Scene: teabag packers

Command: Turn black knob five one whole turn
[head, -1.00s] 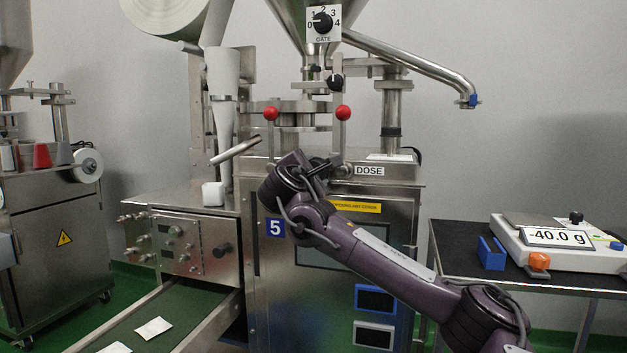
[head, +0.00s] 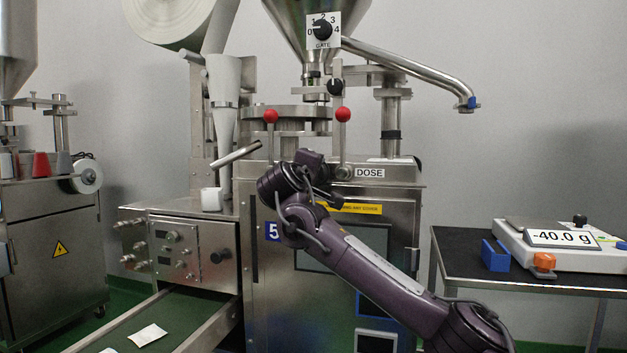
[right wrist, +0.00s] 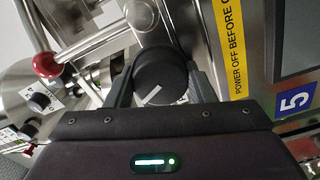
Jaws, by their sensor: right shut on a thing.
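A black round knob (right wrist: 160,78) with a white pointer line fills the middle of the right wrist view. My right gripper (right wrist: 163,88) has a finger on each side of it and is shut on it. The pointer slants across the knob's face. In the head view my right arm reaches the front of the machine with the blue number 5 plate (head: 272,231), just below and left of the DOSE label (head: 370,173). My wrist hides the gripped knob there. My left gripper is not in view.
Two red ball levers (head: 270,116) stand above my wrist. A GATE dial (head: 322,29) is higher up, with a small black knob (head: 335,87) below it. Another black knob (head: 220,256) sits on the left panel. A scale (head: 550,243) stands on the right table.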

